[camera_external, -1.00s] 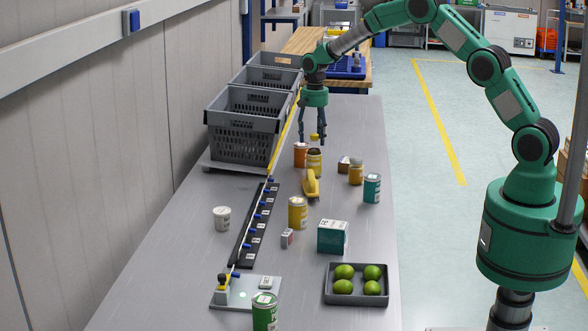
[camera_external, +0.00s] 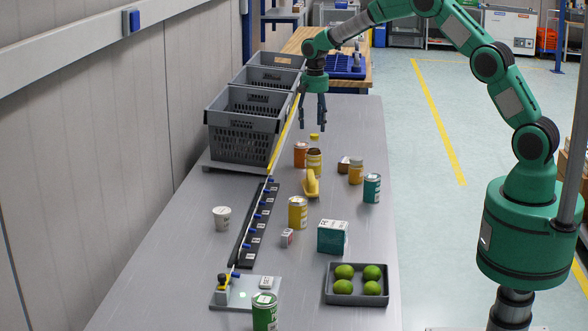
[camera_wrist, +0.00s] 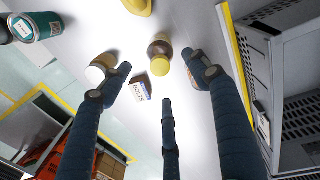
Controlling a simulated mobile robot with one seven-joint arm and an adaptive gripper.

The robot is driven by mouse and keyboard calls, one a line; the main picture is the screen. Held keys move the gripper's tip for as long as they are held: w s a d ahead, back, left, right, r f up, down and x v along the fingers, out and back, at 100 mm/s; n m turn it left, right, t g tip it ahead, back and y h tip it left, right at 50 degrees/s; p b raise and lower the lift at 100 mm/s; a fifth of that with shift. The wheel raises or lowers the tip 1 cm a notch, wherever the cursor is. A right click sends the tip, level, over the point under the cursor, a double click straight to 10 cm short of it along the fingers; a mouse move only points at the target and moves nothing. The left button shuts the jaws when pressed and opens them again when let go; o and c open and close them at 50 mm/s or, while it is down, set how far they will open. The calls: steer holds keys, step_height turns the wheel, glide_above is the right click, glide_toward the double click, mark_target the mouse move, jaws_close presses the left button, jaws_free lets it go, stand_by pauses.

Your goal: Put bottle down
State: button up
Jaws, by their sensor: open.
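An orange can (camera_external: 300,155) stands close left of the bottle. A small box (camera_external: 343,164), a yellow jar (camera_external: 356,172) and a teal can (camera_external: 372,189) stand to the right. A banana (camera_external: 311,186) lies in front. Grey crates (camera_external: 242,148) line the left edge.

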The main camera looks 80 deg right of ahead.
steer(key=shift+r, duration=0.1)
steer(key=shift+a+r, duration=0.25)
steer(key=s+a+r+n+t, duration=0.1)
steer(key=s+a+r+n, duration=0.1)
steer(key=s+a+r, duration=0.5)
steer(key=s+a+r+n+t, duration=0.1)
steer(key=s+a+r+n, duration=0.15)
steer(key=a+r, duration=0.85)
steer(key=s+a+r+n+t, duration=0.1)
steer(key=s+a+r+n, duration=0.25)
steer(key=a+r, duration=0.5)
steer(key=s+a+r+n+t, duration=0.1)
steer(key=s+a+r+n, duration=0.15)
steer(key=s+a, duration=1.05)
steer(key=s+a+f+n, duration=0.1)
steer(key=s+a+n, duration=0.1)
steer(key=s, duration=0.6)
steer(key=s+a+f+n+t, duration=0.1)
steer(key=s+a+f+n, duration=0.1)
steer(key=s, duration=0.6)
steer(key=shift+a+f+n+t, duration=0.3)
steer(key=shift+a+n, duration=0.15)
steer(key=shift+a, duration=0.6)
steer(key=shift+s+f, duration=0.1)
